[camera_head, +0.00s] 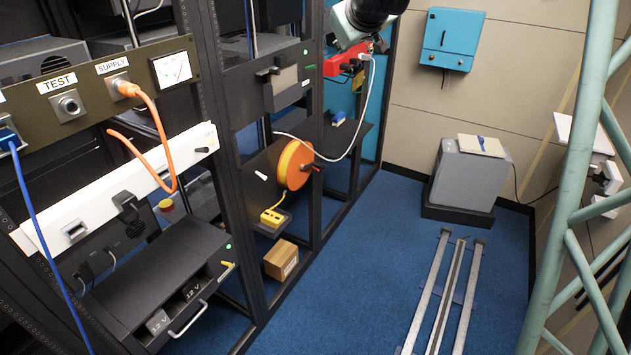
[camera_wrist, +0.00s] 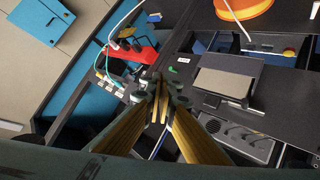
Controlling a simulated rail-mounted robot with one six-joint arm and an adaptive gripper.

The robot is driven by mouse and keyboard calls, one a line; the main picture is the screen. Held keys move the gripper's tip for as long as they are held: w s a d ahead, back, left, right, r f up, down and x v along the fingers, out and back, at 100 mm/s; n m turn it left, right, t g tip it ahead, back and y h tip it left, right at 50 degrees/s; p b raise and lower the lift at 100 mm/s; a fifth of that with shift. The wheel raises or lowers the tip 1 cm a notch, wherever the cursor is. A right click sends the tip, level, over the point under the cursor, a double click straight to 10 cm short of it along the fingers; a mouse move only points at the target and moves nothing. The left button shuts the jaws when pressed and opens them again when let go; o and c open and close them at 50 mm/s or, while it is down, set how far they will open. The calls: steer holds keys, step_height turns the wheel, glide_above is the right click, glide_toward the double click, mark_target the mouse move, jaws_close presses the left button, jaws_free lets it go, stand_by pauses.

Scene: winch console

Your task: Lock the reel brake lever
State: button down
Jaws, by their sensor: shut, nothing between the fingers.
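The orange cable reel (camera_head: 296,165) stands on a dark panel in the middle of the rack. A dark handle with a red part (camera_head: 313,167) shows at its right side. A small white lever-like piece (camera_head: 262,176) is on the panel left of the reel; I cannot tell which of these is the brake lever. The reel also shows cut off at the top of the wrist view (camera_wrist: 245,7). My gripper (camera_wrist: 160,86) is shut and empty, apart from the reel. In the head view only part of my wrist shows, above and right of the reel.
A red socket box (camera_head: 345,62) with a white cable (camera_head: 362,120) is above the reel. A yellow device (camera_head: 272,217) and a cardboard box (camera_head: 281,260) are below it. A grey cabinet (camera_head: 466,180) stands at the back wall.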

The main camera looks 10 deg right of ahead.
steer(key=w+d+f+n+t+h+b, duration=0.1)
steer(key=w+d+f+t, duration=0.1)
steer(key=w+f, duration=0.5)
steer(key=w+d+f+n+t+h, duration=0.1)
steer(key=w+d+f, duration=0.1)
steer(key=w, duration=1)
steer(key=w+d+f+t+h+b, duration=0.1)
steer(key=w+d+f+t, duration=0.15)
steer(key=w+f, duration=0.45)
steer(key=w+d+f+n+t+h+b, duration=0.1)
steer(key=w+d+f+t+h, duration=0.2)
steer(key=f, duration=0.6)
steer(key=w+d+f+n, duration=0.1)
steer(key=w+d+f, duration=0.25)
steer(key=f, duration=0.55)
steer(key=s+a+f+n+t+h+b, duration=0.1)
steer(key=s+f+n+t, duration=0.15)
steer(key=f, duration=1.05)
steer(key=s+a+f+n+t+y, duration=0.1)
steer(key=s+a+f+n+y, duration=0.1)
steer(key=s+a+f, duration=0.3)
steer(key=s+a+f+n+t+y, duration=0.1)
steer(key=s+a+f, duration=0.4)
steer(key=f, duration=0.7)
steer(key=s+a+f+n+t+y+b, duration=0.1)
steer(key=s+a+f+n+y, duration=0.3)
steer(key=a+f, duration=0.4)
steer(key=shift+s+a+f, duration=0.4)
steer(key=shift+s+a, duration=0.05)
steer(key=shift+s, duration=0.4)
